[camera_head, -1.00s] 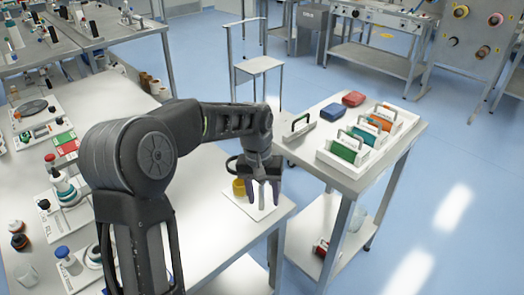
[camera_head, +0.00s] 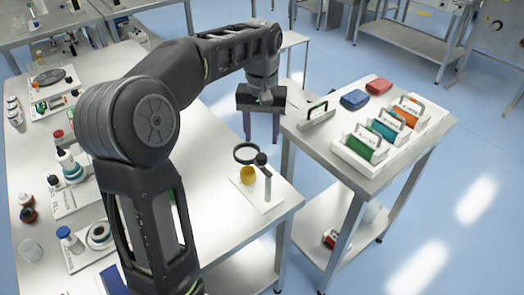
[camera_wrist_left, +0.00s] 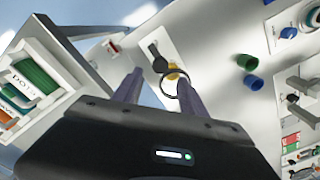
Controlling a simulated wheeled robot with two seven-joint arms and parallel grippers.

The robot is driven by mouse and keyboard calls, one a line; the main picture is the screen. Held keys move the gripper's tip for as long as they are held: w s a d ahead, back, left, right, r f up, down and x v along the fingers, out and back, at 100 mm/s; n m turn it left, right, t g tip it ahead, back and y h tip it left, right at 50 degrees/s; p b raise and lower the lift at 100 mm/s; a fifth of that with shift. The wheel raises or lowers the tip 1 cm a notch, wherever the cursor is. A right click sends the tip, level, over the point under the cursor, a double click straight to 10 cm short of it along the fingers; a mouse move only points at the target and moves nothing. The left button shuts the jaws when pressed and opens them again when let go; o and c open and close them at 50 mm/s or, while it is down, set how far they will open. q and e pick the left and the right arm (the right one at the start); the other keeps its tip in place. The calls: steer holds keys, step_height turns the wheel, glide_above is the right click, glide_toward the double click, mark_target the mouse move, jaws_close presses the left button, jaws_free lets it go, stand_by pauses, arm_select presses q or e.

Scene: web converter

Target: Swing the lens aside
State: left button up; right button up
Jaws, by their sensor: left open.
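The lens (camera_head: 247,153) is a black-rimmed ring on an arm from a grey post (camera_head: 267,184) with a dark knob. The post stands on a white plate (camera_head: 266,204) at the table corner, beside a yellow cup (camera_head: 247,175). In the wrist view the lens (camera_wrist_left: 163,86) lies between my finger lines, with yellow showing around it. My left gripper (camera_head: 262,127) is open and empty, fingers pointing down, behind and above the lens in the head view. It also shows in the wrist view (camera_wrist_left: 157,90). I see no contact with the lens. My right gripper is out of view.
A side table at right holds a rack of green, teal and orange handled pieces (camera_head: 370,150), a loose handled block (camera_head: 316,117), and blue (camera_head: 354,99) and red (camera_head: 379,86) items. The main table (camera_head: 216,178) is clear left of the plate; bottles and instruments line its left side.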

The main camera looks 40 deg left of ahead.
mark_target(261, 155)
arm_select(q)
step_height(261, 155, down, 7)
steer(key=shift+r, duration=0.15)
steer(key=shift+c, duration=0.5)
jaws_close()
stand_by(1.0)
